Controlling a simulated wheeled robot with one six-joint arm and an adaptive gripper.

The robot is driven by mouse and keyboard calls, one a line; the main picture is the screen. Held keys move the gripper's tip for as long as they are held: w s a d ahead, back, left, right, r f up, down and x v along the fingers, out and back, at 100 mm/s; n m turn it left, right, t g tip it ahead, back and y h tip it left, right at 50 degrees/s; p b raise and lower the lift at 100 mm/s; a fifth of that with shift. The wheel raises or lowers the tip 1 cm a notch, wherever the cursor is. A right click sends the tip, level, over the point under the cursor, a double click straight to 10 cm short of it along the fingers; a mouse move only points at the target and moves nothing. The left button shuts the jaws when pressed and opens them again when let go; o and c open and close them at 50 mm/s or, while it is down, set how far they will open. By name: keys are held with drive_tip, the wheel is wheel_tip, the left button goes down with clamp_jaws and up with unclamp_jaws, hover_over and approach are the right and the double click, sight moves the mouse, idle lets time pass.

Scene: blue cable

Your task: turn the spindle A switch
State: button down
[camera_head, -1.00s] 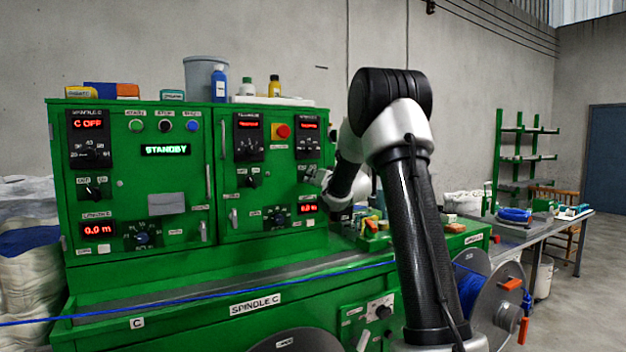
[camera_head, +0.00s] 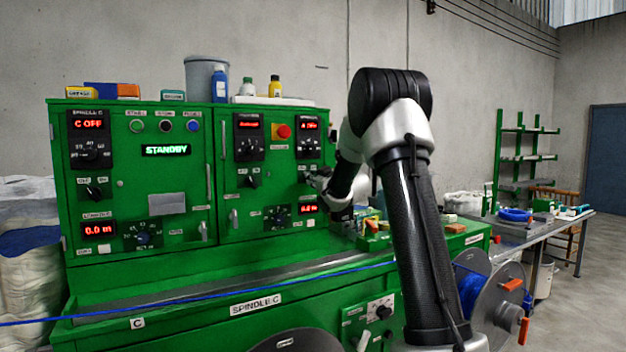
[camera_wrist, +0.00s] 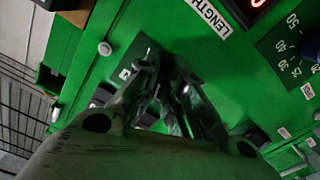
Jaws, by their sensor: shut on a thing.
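The spindle A switch is on the right-hand door of the green control cabinet (camera_head: 262,200), below a black panel with a red display (camera_head: 310,125). The display's small lettering seems to begin with A.
Left of my gripper is a similar black switch (camera_head: 250,181). A red button (camera_head: 283,131) sits above, and a dial (camera_head: 277,217) below. A blue cable (camera_head: 200,296) runs across the cabinet's front. A cable reel (camera_head: 490,300) stands at lower right, beside my arm.

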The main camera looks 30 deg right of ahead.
drive_tip(key=shift+n, duration=0.8)
drive_tip(key=c, duration=1.5)
unclamp_jaws()
drive_tip(key=shift+c, duration=0.2)
drive_tip(key=shift+w+f, duration=0.1)
drive_tip(key=s, duration=1.2)
drive_tip(key=shift+d, duration=0.2)
